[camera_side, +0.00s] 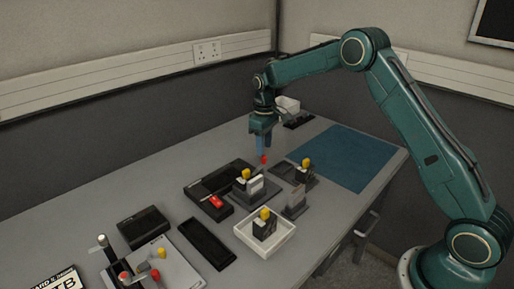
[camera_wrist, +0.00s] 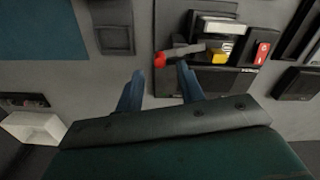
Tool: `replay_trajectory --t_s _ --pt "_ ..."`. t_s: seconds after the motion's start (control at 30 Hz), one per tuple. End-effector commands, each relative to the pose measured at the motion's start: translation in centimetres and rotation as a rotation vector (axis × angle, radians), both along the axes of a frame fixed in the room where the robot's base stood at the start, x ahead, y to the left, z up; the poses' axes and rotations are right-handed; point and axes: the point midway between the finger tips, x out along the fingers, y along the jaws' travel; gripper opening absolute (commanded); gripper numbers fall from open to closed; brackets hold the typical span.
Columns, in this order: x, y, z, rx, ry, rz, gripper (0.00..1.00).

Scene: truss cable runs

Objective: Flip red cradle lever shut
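A lever with a red knob (camera_side: 264,158) stands up from a dark cradle fixture (camera_side: 246,188) in the middle of the table. In the wrist view the lever's grey arm (camera_wrist: 185,50) reaches left from the fixture, ending in the red knob (camera_wrist: 159,60). A yellow-capped part (camera_side: 246,173) and a pale block sit at the fixture. My gripper (camera_side: 263,150) points down just above the red knob. In the wrist view my gripper's blue fingers (camera_wrist: 160,75) are apart, with the knob near the gap between their tips. Contact cannot be told.
A red labelled piece (camera_side: 216,202) lies left of the fixture. A white tray (camera_side: 264,248) with a yellow-capped part stands in front. More yellow-capped and red-knobbed parts stand at the front left. A blue mat (camera_side: 350,158) lies clear at right; a white bin (camera_side: 288,103) is behind.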

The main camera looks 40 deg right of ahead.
Motion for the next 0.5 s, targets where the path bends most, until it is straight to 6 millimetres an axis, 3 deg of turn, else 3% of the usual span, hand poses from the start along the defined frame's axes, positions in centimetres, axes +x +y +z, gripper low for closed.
replay_trajectory --t_s 0.2,0.5 --pt "0.0 0.0 -2.9 0.000 0.002 0.000 0.38" --pt "0.0 0.0 -4.4 0.000 0.000 0.000 0.38"
